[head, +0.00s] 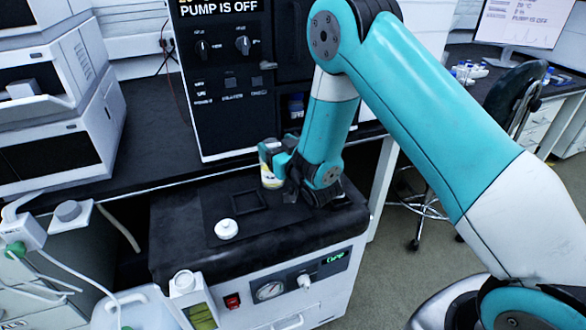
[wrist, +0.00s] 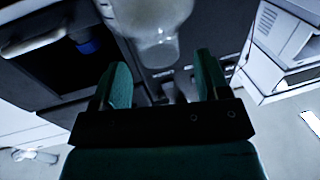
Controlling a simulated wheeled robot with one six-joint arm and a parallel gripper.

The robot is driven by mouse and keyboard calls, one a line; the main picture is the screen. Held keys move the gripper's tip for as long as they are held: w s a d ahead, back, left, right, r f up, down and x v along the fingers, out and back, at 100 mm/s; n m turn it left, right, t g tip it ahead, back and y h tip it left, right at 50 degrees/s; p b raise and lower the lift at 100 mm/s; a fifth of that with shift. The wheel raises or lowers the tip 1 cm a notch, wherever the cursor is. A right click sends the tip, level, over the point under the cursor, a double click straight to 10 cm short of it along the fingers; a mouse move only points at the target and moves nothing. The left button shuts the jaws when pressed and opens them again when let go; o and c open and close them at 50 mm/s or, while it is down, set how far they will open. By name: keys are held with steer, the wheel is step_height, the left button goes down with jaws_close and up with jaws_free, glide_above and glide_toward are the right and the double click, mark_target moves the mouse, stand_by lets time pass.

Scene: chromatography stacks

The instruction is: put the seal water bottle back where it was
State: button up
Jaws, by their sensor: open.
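A small bottle with a white and yellow body (head: 271,179), which I take for the seal water bottle, is at the back of the black top of the low white unit, partly hidden by my gripper. My gripper (head: 276,156) is low over that top, right at the bottle, with its teal fingers apart. In the wrist view the gripper (wrist: 161,82) is open, with a pale translucent rounded body (wrist: 155,35) just beyond the fingertips, probably the bottle. I cannot tell whether the fingers touch it. A dark square frame (head: 249,200) lies on the top, left of the gripper.
A round white lid-like piece (head: 226,229) sits near the front of the black top (head: 190,220). The tall black panel reading "PUMP IS OFF" (head: 222,85) stands close behind. A blue-capped bottle (head: 296,105) is in its recess. White instruments (head: 55,100) stand at left.

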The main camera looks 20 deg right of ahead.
steer(key=s+d+b, duration=0.1)
steer(key=s+d, duration=0.1)
steer(key=s, duration=0.7)
steer(key=s+a+r+g+y, duration=0.2)
steer(key=s+a+r+g, duration=0.6)
steer(key=s+g, duration=0.3)
steer(key=s+r+n+g, duration=0.2)
steer(key=s+g, duration=0.1)
steer(key=s, duration=0.5)
steer(key=s+r+n+g+h, duration=0.1)
steer(key=s+r+n+g, duration=0.2)
steer(key=s, duration=0.5)
steer(key=shift+s+d+g, duration=0.3)
steer(key=shift+d, duration=0.05)
